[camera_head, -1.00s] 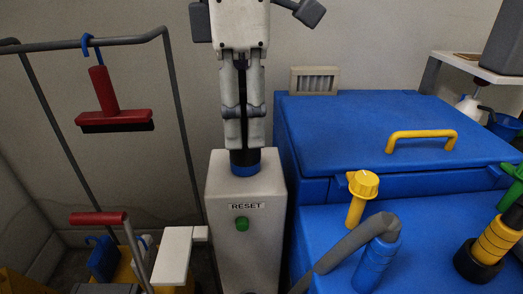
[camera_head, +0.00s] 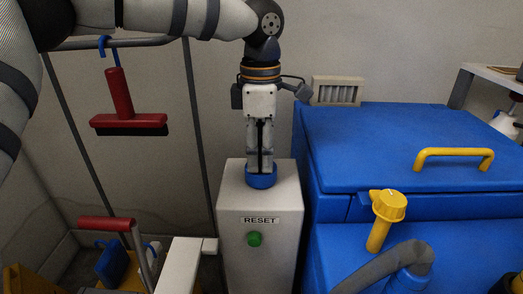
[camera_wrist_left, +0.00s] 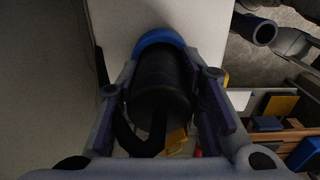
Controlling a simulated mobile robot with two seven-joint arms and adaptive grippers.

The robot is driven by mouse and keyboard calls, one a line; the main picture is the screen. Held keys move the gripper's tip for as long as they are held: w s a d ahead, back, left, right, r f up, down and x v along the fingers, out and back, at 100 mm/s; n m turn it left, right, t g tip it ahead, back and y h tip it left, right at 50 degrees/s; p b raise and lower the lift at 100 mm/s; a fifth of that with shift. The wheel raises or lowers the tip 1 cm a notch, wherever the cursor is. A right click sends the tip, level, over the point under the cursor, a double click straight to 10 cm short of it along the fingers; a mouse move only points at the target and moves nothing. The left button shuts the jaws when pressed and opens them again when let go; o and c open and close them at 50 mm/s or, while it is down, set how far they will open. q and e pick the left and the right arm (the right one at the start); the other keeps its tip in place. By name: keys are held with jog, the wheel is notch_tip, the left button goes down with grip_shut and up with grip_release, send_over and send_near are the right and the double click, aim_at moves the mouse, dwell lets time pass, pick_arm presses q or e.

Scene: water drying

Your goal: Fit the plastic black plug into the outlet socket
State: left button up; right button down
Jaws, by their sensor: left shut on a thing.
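The outlet socket is a blue ring (camera_head: 262,181) on top of a white post with a RESET label and a green button. It also shows in the left wrist view (camera_wrist_left: 160,37). My left gripper (camera_head: 261,169) points straight down over the ring, fingertips at its rim. It is shut on the black plug, a ribbed cylinder seen between the fingers in the left wrist view (camera_wrist_left: 158,75). The plug's far end meets the blue ring; how deep it sits inside is hidden. In the head view the fingers mostly cover the plug. My right gripper is out of view.
A blue chest with a yellow handle (camera_head: 455,157) stands right of the post. A yellow knob (camera_head: 388,207) and a grey hose (camera_head: 385,266) are in front of it. A red brush (camera_head: 125,105) hangs on a rack at left.

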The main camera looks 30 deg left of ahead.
pick_arm(q)
jog(key=shift+r, duration=0.1)
jog(key=o, duration=1.2)
notch_tip(320, 180, up, 12)
jog(key=shift+r, duration=0.1)
